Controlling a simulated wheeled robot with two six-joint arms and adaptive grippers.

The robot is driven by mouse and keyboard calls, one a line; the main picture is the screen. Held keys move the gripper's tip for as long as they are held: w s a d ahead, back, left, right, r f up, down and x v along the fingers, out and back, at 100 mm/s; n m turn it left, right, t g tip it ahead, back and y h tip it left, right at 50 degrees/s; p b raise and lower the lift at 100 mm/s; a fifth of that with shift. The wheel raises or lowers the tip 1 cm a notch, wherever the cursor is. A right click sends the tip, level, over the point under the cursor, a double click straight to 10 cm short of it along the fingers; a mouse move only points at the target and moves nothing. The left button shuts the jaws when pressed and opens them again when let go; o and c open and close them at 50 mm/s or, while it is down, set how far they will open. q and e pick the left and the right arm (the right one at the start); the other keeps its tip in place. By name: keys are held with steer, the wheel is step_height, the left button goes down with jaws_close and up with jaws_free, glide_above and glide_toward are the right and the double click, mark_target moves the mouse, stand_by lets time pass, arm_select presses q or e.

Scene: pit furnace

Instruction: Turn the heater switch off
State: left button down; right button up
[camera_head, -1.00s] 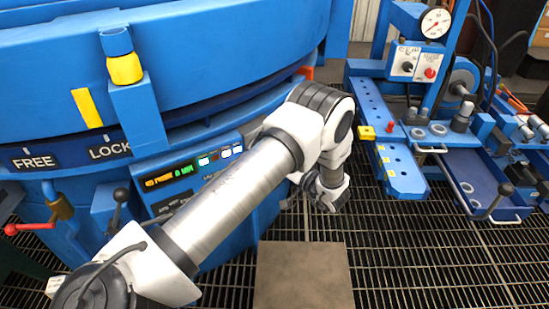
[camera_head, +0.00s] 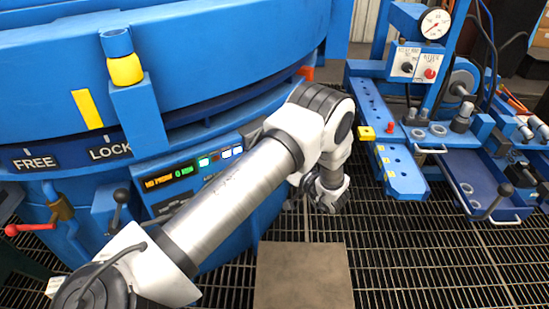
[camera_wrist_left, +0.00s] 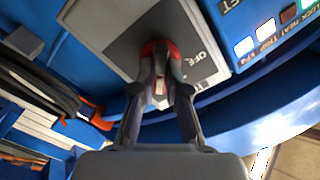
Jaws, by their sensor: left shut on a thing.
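In the left wrist view the heater switch has a red handle (camera_wrist_left: 160,48) on a grey plate (camera_wrist_left: 118,28) with an OFF label to its right. My left gripper (camera_wrist_left: 161,88) is shut on this handle, with a finger on each side. The handle's exact setting is hard to tell because the fingers cover part of it. In the head view my left arm hides the switch and the fingertips. My right gripper is in neither view.
A display panel (camera_head: 172,177) with small indicator lights sits on the blue furnace wall, left of my arm. A blue press bench (camera_head: 400,175) stands at the right. A brown plate (camera_head: 303,278) lies on the grated floor. Black cables (camera_wrist_left: 40,85) show in the wrist view.

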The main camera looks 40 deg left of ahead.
arm_select(q)
steer(key=shift+n+b, duration=1.1)
steer(key=shift+n, duration=7.8)
steer(key=c, duration=1.2)
jaws_free()
